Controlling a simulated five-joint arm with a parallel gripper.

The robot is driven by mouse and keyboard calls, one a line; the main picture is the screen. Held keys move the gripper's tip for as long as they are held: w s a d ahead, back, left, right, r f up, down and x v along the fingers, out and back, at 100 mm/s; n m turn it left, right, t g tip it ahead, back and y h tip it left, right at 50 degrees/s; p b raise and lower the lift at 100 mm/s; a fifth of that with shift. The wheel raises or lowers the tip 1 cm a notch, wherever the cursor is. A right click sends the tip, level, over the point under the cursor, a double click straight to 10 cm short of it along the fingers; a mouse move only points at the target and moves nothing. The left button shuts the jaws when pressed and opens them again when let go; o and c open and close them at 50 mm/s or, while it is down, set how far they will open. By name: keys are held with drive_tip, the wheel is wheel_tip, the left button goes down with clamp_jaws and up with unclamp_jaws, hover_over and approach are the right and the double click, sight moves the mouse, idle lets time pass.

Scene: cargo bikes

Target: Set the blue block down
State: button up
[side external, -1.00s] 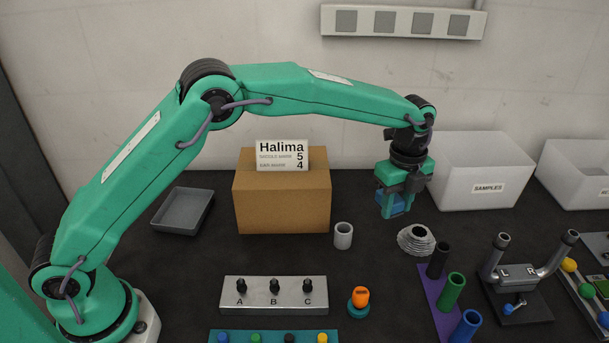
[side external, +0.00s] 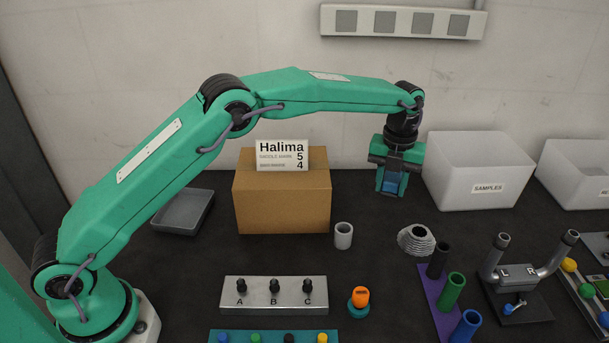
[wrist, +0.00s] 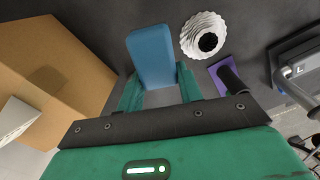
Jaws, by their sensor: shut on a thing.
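My gripper (side external: 391,192) points down and is shut on the blue block (side external: 390,181), between the cardboard box and the white samples bin. In the side view the fingers hide much of the block. In the wrist view the blue block (wrist: 152,55) sits between the green fingertips (wrist: 159,92) and sticks out beyond them. In the side view the block appears above the dark table (side external: 375,275); the exact gap to the table is hard to tell.
A cardboard box (side external: 282,203) with a name card (side external: 282,155) stands left of my gripper. The samples bin (side external: 475,188) is close on the right. A ribbed pale ring (side external: 416,240) and a grey cup (side external: 343,235) are in front. A grey tray (side external: 183,211) lies far left.

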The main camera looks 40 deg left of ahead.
drive_tip(key=shift+w+a, duration=0.1)
hover_over(370, 199)
wheel_tip(370, 199, down, 7)
drive_tip(key=shift+a, duration=0.1)
idle(0.5)
drive_tip(key=shift+f, duration=2)
drive_tip(key=shift+f, duration=0.15)
drive_tip(key=o, duration=1.1)
drive_tip(key=shift+c, duration=0.2)
